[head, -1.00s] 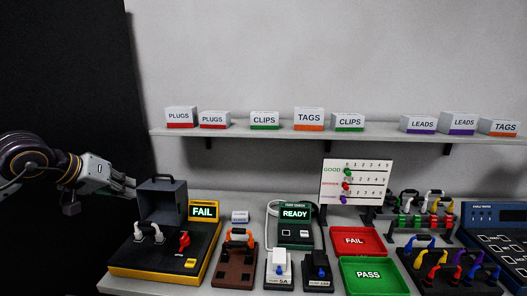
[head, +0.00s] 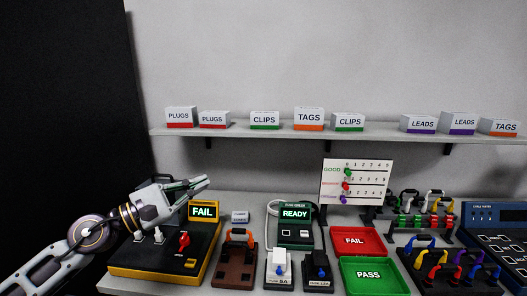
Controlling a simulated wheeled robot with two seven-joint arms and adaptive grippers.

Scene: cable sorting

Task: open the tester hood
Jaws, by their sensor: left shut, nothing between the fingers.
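The yellow and black tester (head: 150,272) stands at the left end of the bench. Its screen (head: 203,211) reads FAIL. A white lead (head: 147,238) and a red lever (head: 184,243) show on its top, uncovered. My left gripper (head: 206,182) is over the back of the tester, above and left of the screen, pointing right. Its fingers are shut with nothing between them. My right gripper is not in view.
Right of the tester stand a brown block with an orange-handled lead (head: 237,262), a READY unit (head: 296,226), a red FAIL tray (head: 377,241) and a green PASS tray (head: 343,272). A shelf (head: 250,131) with labelled boxes runs above. A dark panel (head: 65,120) is at the left.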

